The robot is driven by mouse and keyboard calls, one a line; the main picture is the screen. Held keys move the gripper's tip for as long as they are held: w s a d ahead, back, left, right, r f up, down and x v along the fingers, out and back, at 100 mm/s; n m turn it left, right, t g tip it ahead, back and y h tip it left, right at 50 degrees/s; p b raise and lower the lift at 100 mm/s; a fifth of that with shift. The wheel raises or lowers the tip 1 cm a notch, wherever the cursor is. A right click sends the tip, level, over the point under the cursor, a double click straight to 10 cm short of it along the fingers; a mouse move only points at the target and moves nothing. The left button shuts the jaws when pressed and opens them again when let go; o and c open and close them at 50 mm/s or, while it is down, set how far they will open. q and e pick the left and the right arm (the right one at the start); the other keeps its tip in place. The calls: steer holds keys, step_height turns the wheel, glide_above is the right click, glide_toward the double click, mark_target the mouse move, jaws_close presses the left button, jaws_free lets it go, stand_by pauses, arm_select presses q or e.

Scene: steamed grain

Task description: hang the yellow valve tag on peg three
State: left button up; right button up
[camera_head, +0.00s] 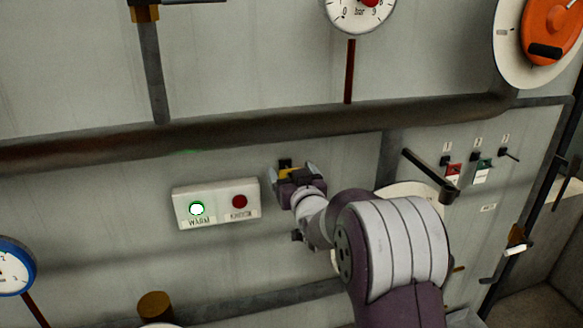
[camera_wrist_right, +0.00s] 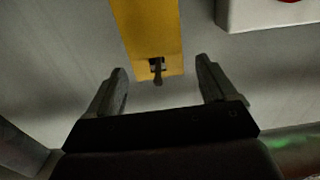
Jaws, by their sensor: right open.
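The yellow valve tag (camera_head: 289,173) hangs on a dark hook on the wall, mostly hidden behind my right gripper (camera_head: 296,171) in the head view. In the right wrist view the yellow tag (camera_wrist_right: 147,32) shows with the dark hook (camera_wrist_right: 157,68) at the slot near its end. My right gripper (camera_wrist_right: 160,85) is open, its fingers on either side of that end, with visible gaps to the tag. The third peg (camera_head: 509,154), at the right of the peg row, is bare. My left gripper is not in view.
A red tag (camera_head: 453,170) and a green and white tag (camera_head: 483,171) hang on the other two pegs. A white box (camera_head: 217,202) with a green light and red button is left of my gripper. A thick pipe (camera_head: 260,130) runs above, and a dark lever (camera_head: 428,172) juts out before the pegs.

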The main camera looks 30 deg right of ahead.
steer(key=shift+a, duration=0.1)
steer(key=shift+s, duration=0.1)
steer(key=c, duration=1.1)
steer(key=o, duration=1.1)
steer(key=c, duration=1.1)
steer(key=shift+c, duration=0.2)
steer(key=shift+r, duration=0.15)
steer(key=shift+s+b, duration=0.1)
steer(key=shift+b, duration=0.3)
steer(key=shift+b+v, duration=0.75)
steer(key=shift+v, duration=0.9)
